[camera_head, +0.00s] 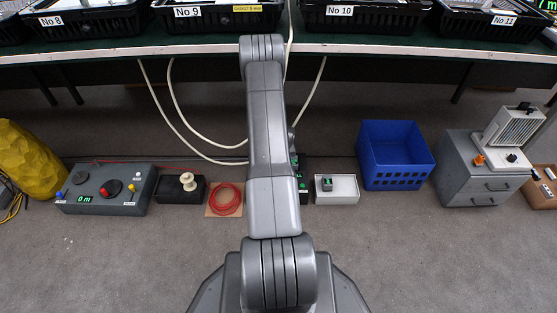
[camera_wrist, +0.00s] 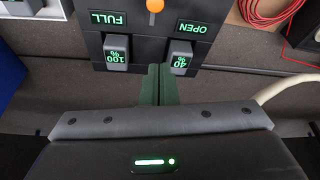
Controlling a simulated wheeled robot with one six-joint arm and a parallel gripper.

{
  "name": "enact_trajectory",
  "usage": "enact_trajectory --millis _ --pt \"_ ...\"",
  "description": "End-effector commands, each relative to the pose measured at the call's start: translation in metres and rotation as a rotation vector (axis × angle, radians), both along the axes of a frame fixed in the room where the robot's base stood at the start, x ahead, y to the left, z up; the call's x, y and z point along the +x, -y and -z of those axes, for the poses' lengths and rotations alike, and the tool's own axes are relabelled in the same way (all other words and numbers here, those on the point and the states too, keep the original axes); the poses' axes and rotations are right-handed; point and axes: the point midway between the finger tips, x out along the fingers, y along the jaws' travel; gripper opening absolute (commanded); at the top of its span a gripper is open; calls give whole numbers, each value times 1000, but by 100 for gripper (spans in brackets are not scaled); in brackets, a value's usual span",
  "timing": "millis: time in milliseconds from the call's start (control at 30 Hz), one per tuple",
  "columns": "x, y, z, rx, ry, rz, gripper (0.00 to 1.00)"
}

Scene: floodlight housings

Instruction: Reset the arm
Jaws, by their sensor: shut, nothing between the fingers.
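My arm (camera_head: 270,130) stands upright through the middle of the head view, and its end is hidden behind its own links there. In the wrist view my gripper (camera_wrist: 161,84) shows as two dark green fingers pressed together, with nothing between them. Beyond the fingertips is a dark panel (camera_wrist: 150,50) with an orange knob (camera_wrist: 155,5). The panel has a grey block reading 100% (camera_wrist: 116,52) under FULL and another reading 40% (camera_wrist: 180,57) under OPEN. The lettering appears upside down. I cannot tell how far the fingertips are from the panel.
On the floor stand a control box (camera_head: 108,190), a white spool (camera_head: 188,181), a red cable coil (camera_head: 226,199), a white box (camera_head: 336,190), a blue crate (camera_head: 396,183) and a grey drawer unit (camera_head: 462,178). A table (camera_head: 120,50) with black bins spans the back. The front floor at both sides is clear.

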Motion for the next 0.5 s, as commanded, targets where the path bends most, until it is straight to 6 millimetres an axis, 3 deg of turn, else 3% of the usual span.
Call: enact_trajectory --millis 500 --pt "1 0 4 0 0 0 0"
